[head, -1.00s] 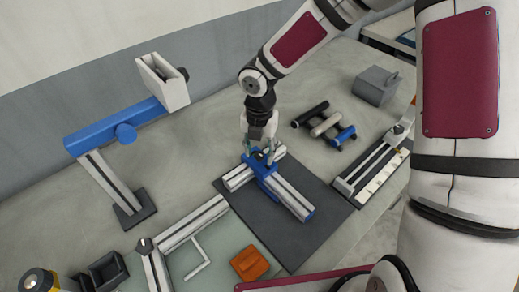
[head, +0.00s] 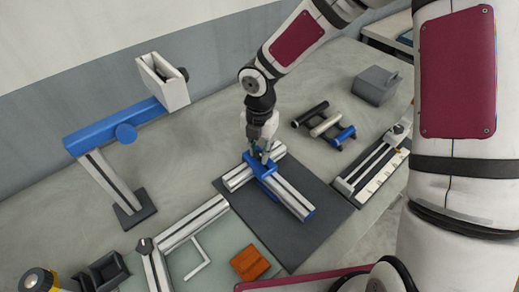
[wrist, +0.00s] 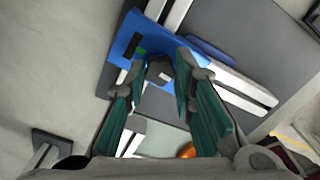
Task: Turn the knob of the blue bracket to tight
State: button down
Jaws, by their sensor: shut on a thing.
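The blue bracket (head: 258,170) joins light aluminium rails lying on a dark mat, and it shows in the wrist view (wrist: 122,47). A small grey knob (wrist: 158,72) on the bracket lies between my fingertips in the wrist view. My gripper (head: 262,153) points down over the bracket, and its teal fingers are shut on the knob in the wrist view (wrist: 161,66).
A blue-armed stand (head: 115,130) rises at left. Rollers (head: 325,124), a grey box (head: 375,86) and a rail fixture (head: 372,165) are at right. An orange block (head: 249,263) lies in front. The dark mat's (head: 290,245) front part is bare.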

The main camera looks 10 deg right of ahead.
jog(key=m, duration=1.3)
jog(key=shift+m, duration=0.4)
jog(key=m, duration=1.6)
jog(key=shift+p, duration=0.35)
jog(key=shift+m+p, duration=0.45)
jog(key=shift+m, duration=1.75)
